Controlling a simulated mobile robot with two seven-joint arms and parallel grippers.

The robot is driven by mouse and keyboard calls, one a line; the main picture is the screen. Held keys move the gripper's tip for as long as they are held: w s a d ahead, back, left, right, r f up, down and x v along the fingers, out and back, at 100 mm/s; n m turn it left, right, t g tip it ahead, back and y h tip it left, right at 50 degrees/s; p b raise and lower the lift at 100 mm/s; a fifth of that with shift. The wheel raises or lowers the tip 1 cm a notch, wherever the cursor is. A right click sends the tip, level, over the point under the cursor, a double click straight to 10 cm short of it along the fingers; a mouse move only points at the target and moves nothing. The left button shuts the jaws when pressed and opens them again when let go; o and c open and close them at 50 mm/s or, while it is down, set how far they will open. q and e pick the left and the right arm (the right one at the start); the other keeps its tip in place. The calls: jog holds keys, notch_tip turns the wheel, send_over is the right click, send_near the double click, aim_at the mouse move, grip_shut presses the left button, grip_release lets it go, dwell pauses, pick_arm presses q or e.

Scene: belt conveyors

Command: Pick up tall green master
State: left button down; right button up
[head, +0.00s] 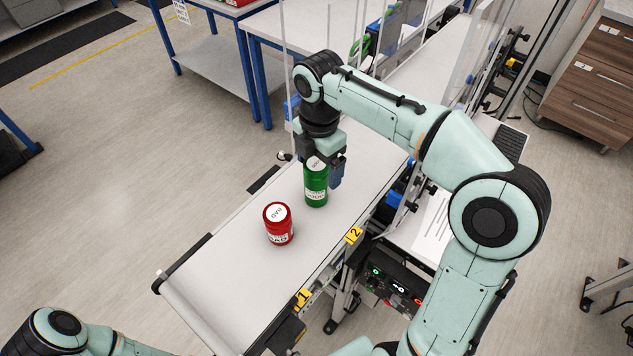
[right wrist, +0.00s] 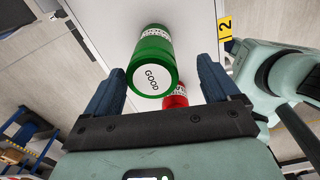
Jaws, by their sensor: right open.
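My right gripper (head: 326,168) is at the top of the green can, pointing down. In the right wrist view its two dark blue fingers (right wrist: 162,72) are spread apart, with the green can between them and a gap on each side. The shorter red can (head: 278,224) stands on the belt nearer to me and also shows behind the green can (right wrist: 175,97). My left gripper is out of the picture.
The conveyor belt (head: 225,270) is clear toward its near end. Yellow markers 1 (head: 303,298) and 2 (head: 354,235) sit along its right edge. A control box (head: 390,287) is right of the belt. Blue-legged tables (head: 215,65) stand behind.

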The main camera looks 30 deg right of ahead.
jog(key=f, duration=0.4)
jog(key=shift+w, duration=0.4)
jog(key=shift+f, duration=0.35)
jog(key=shift+r, duration=0.1)
jog(key=c, duration=1.5)
